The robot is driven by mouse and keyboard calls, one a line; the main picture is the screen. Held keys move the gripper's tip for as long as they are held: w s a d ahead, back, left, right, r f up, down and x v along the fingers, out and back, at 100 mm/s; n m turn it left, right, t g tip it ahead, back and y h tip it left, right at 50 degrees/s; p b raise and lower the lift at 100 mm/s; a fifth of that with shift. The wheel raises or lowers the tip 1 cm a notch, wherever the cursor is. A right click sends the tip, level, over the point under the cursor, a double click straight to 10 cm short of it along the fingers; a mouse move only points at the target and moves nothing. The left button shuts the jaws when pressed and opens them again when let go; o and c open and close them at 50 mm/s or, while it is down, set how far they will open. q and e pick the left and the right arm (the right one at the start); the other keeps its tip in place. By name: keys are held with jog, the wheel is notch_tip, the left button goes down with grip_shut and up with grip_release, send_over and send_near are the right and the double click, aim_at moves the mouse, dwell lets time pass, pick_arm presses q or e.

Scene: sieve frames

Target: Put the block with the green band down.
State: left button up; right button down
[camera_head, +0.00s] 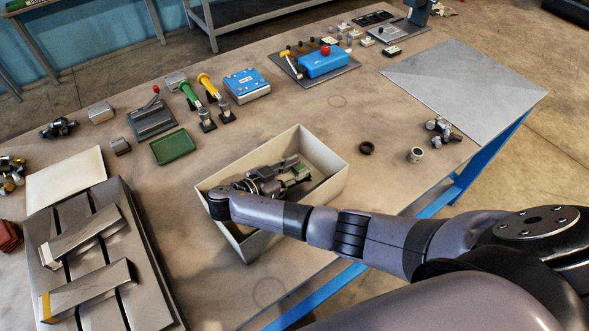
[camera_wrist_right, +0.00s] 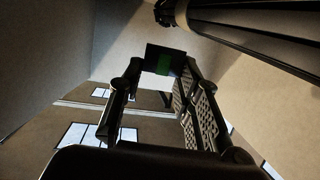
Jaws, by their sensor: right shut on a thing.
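My right gripper (camera_head: 282,177) is inside the open cream box (camera_head: 325,151) on the workbench. It is shut on the block with the green band. In the head view only part of the block's green (camera_head: 301,170) shows near the fingers, and the rest is hidden. In the right wrist view the dark block with its green band (camera_wrist_right: 164,64) sits between the fingertips of my right gripper (camera_wrist_right: 168,80). I cannot tell whether the block touches the box floor. My left gripper is not in view.
A slotted metal plate (camera_head: 150,262) at left holds a yellow-banded block (camera_head: 92,287) and another block (camera_head: 82,237). A green tray (camera_head: 175,146) lies behind the box. A dark ring (camera_head: 366,148) and metal cup (camera_head: 416,155) stand right of it. A grey sheet (camera_head: 465,80) is clear.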

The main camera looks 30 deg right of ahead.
jog(key=shift+s+f, duration=0.1)
jog(key=shift+f, duration=0.2)
jog(key=c, duration=1.2)
grip_release()
jog(key=shift+s+d+f, duration=0.1)
jog(key=shift+s+f, duration=0.05)
jog(key=shift+r, duration=0.4)
jog(key=shift+r+p, duration=0.45)
jog(key=shift+p, duration=0.25)
jog(key=shift+a+f+b, duration=0.25)
jog(key=shift+a+b, duration=0.45)
jog(key=shift+a, duration=0.2)
jog(key=v, duration=0.6)
jog(key=shift+r, duration=0.4)
